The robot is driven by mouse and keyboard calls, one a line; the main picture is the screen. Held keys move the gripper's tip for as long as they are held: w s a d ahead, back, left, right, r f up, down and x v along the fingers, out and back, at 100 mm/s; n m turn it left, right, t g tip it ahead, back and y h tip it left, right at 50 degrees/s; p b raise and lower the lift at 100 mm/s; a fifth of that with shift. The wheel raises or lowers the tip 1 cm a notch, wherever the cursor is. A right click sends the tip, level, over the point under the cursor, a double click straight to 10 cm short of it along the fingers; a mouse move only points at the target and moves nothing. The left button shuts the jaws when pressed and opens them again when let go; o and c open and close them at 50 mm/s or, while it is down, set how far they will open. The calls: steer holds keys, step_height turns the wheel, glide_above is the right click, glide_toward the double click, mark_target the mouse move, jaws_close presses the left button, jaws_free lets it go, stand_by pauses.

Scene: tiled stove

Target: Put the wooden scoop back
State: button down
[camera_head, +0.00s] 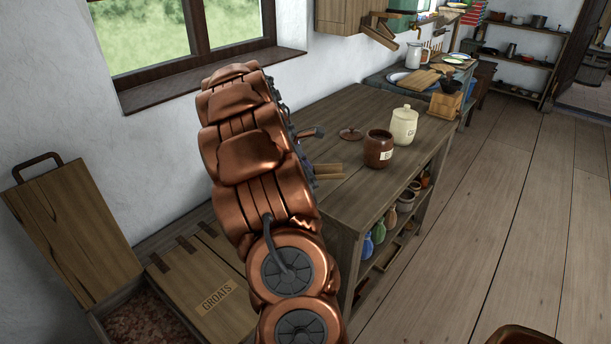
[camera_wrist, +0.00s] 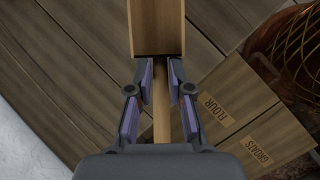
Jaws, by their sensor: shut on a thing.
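My gripper (camera_wrist: 160,85) is shut on the wooden scoop (camera_wrist: 158,28). In the wrist view its thin handle runs between the fingers and its broad, pale wooden end sticks out past the fingertips. In the head view the scoop (camera_head: 328,171) shows partly beside my copper arm, over the left part of the wooden table (camera_head: 350,205). The fingers are mostly hidden behind the arm there. I cannot tell whether the scoop touches the tabletop.
An open brown jar (camera_head: 379,150), its apparent lid (camera_head: 351,134) and a cream lidded canister (camera_head: 404,125) stand on the table. Crockery fills the shelf below. At lower left is a chest with a GROATS lid (camera_head: 215,297) and a raised lid (camera_head: 65,238). The floor (camera_head: 490,210) at right is clear.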

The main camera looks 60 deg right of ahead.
steer(key=shift+w+d+f, duration=0.1)
steer(key=shift+w+d, duration=0.1)
steer(key=shift+d, duration=0.1)
steer(key=shift+f+p, duration=0.35)
steer(key=shift+f, duration=1.3)
steer(key=shift+f, duration=0.15)
steer(key=c, duration=1.1)
jaws_free()
steer(key=shift+o, duration=0.2)
